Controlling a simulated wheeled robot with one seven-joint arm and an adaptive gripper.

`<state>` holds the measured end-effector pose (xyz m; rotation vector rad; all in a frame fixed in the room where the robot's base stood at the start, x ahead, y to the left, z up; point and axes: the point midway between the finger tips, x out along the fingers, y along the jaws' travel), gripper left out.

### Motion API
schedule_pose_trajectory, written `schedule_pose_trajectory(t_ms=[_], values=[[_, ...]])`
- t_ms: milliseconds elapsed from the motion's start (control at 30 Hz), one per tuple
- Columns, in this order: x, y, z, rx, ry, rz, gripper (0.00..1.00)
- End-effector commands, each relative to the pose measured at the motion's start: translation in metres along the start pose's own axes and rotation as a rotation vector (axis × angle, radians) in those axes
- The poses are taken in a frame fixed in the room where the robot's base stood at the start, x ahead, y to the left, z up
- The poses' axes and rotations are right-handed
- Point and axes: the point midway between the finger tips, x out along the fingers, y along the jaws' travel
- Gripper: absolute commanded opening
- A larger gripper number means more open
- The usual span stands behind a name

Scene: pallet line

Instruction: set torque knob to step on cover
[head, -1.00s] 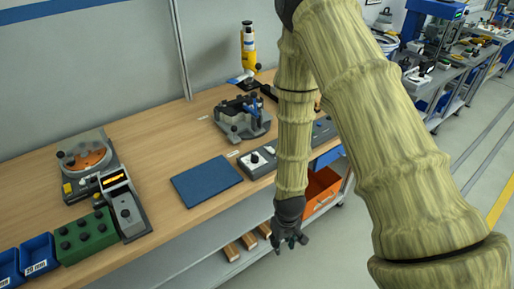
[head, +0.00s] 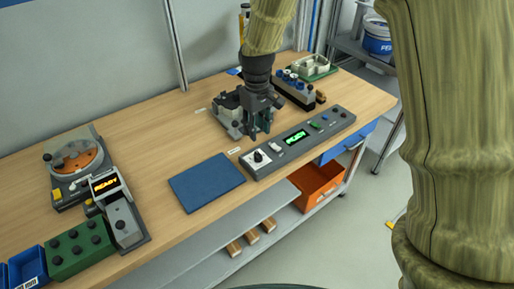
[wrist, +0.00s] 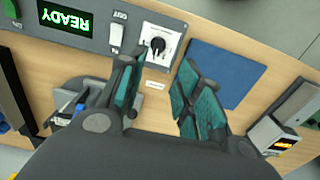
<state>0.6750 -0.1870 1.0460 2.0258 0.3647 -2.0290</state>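A black knob on a white dial plate (head: 257,158) sits at the left end of a long grey control panel (head: 328,132). In the wrist view the black knob (wrist: 158,44) shows near the top centre, its dial marks too small to read. My gripper (head: 260,125) hangs above the bench, behind the panel and to the right of the knob in the head view. In the wrist view my gripper (wrist: 160,62) has its teal-padded fingers spread apart, with nothing between them. I cannot tell which thing is the cover.
A white rocker switch (wrist: 116,34) and a green READY display (wrist: 66,18) stand beside the dial. A blue mat (head: 206,183) lies left of the panel. A grey fixture (head: 229,112) is close behind my gripper. A green box (head: 78,248) stands at the left.

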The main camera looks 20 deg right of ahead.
Motion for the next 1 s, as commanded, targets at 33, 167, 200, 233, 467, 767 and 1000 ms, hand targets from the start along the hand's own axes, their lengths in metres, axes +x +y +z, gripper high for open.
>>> schedule_pose_trajectory(t_ms=[33, 167, 200, 233, 467, 767, 1000], values=[[0.002, 0.002, 0.002, 0.003, -0.002, -0.001, 0.34], [0.013, 0.005, 0.004, 0.009, -0.002, -0.001, 0.34], [0.018, 0.005, 0.005, 0.010, -0.003, -0.002, 0.34], [0.021, 0.006, 0.005, 0.010, -0.003, -0.001, 0.34], [0.050, 0.006, 0.005, 0.011, -0.003, -0.001, 0.34], [0.085, 0.005, 0.004, 0.010, -0.001, 0.000, 0.34], [0.102, 0.004, 0.003, 0.008, 0.000, 0.000, 0.34]])
